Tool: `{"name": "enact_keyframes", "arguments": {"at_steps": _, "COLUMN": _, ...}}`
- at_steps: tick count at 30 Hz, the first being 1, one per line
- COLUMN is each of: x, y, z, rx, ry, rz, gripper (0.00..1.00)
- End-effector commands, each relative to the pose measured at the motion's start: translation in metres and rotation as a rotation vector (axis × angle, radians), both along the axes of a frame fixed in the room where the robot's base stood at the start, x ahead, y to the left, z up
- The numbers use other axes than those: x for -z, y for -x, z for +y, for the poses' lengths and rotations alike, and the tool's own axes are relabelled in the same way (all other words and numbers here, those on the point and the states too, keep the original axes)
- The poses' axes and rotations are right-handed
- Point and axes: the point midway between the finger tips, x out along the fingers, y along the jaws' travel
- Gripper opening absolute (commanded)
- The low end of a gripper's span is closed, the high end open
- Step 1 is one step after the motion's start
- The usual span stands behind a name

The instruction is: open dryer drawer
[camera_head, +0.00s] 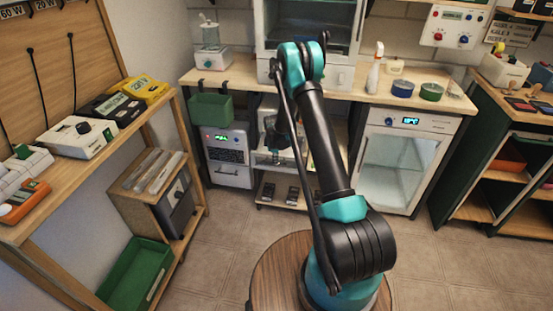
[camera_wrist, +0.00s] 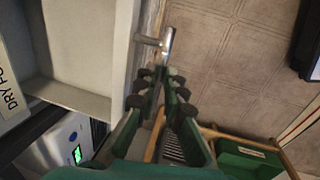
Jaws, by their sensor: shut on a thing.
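In the wrist view, a white drawer front (camera_wrist: 117,50) with a hollow grey-white interior (camera_wrist: 72,45) behind it stands away from a panel lettered "DRY" (camera_wrist: 12,97), the rest of the label cut off. A short metal handle (camera_wrist: 167,42) sticks out from the front. My gripper (camera_wrist: 160,80) has its dark-tipped fingers close together at the handle and is shut on it; the exact contact is partly hidden by the pads. In the head view, my arm hides most of the gripper and the drawer handle.
A glass-fronted white unit (camera_head: 402,160) is to the right. Tiled floor (camera_head: 225,228) is clear nearby.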

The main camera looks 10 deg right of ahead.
Motion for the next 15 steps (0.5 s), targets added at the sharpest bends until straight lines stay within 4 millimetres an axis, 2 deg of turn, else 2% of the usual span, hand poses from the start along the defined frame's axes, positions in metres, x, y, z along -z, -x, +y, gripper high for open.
{"name": "enact_keyframes", "arguments": {"at_steps": 5, "x": -0.0001, "y": -0.0003, "z": 0.0004, "rx": 0.0, "ry": -0.001, "rz": 0.0, "gripper": 0.0}}
{"name": "enact_keyframes", "arguments": {"at_steps": 6, "x": -0.0001, "y": -0.0003, "z": 0.0004, "rx": 0.0, "ry": -0.001, "rz": 0.0, "gripper": 0.14}}
{"name": "enact_keyframes", "arguments": {"at_steps": 10, "x": -0.0001, "y": -0.0004, "z": 0.0003, "rx": 0.0, "ry": -0.001, "rz": 0.0, "gripper": 0.3}}
{"name": "enact_keyframes", "arguments": {"at_steps": 15, "x": 0.0, "y": -0.0004, "z": 0.0001, "rx": 0.0, "ry": -0.001, "rz": 0.0, "gripper": 0.31}}
